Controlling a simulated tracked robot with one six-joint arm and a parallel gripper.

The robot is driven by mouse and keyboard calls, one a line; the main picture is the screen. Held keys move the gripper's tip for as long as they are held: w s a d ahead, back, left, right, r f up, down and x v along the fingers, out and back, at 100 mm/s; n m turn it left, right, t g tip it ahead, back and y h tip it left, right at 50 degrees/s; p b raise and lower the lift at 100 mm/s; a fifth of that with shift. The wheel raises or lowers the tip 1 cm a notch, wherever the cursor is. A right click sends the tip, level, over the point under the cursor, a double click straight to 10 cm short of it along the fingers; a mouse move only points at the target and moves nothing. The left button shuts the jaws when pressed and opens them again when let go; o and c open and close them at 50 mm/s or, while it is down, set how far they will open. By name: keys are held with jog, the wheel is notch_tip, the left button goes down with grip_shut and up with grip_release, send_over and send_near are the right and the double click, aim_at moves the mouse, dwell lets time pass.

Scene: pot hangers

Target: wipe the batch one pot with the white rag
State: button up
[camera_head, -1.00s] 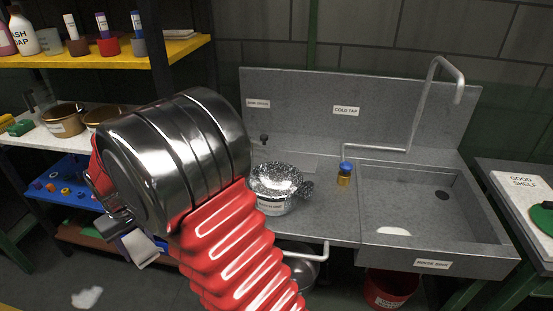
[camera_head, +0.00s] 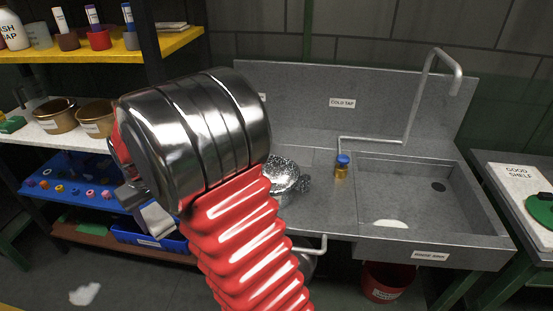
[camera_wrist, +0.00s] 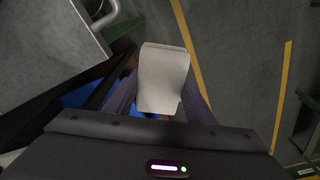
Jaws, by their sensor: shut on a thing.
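My gripper (camera_wrist: 158,103) is shut on the white rag (camera_wrist: 163,70), which sticks out between the fingers in the wrist view. In the head view the rag (camera_head: 158,219) shows at the lower left of my wrist, over the floor in front of the shelves. A silvery pot with a speckled lid or top (camera_head: 284,176) stands on the grey sink counter, partly hidden behind my arm; its label is hidden now. The rag is apart from this pot. Two brownish pots (camera_head: 54,117) (camera_head: 95,120) stand on the left shelf; I cannot read their labels.
The grey sink (camera_head: 430,195) with a cold tap (camera_head: 430,80) is at the right. A red bucket (camera_head: 387,281) is below. A green-topped item (camera_head: 541,209) lies on the good shelf (camera_head: 515,185) at the far right.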

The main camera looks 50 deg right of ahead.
jog(key=s+d+r+m, duration=0.1)
jog(key=s+d+r, duration=0.3)
jog(key=s+d, duration=0.3)
jog(key=s+d+r, duration=0.5)
jog(key=s+d, duration=0.2)
jog(key=d, duration=0.5)
jog(key=s+d+r+m, duration=0.1)
jog(key=s+d+r, duration=0.3)
jog(key=s+d, duration=0.3)
jog(key=d, duration=0.2)
jog(key=shift+s+d+r+m, duration=0.25)
jog(key=shift+s+d+m, duration=0.05)
jog(key=shift+f, duration=0.15)
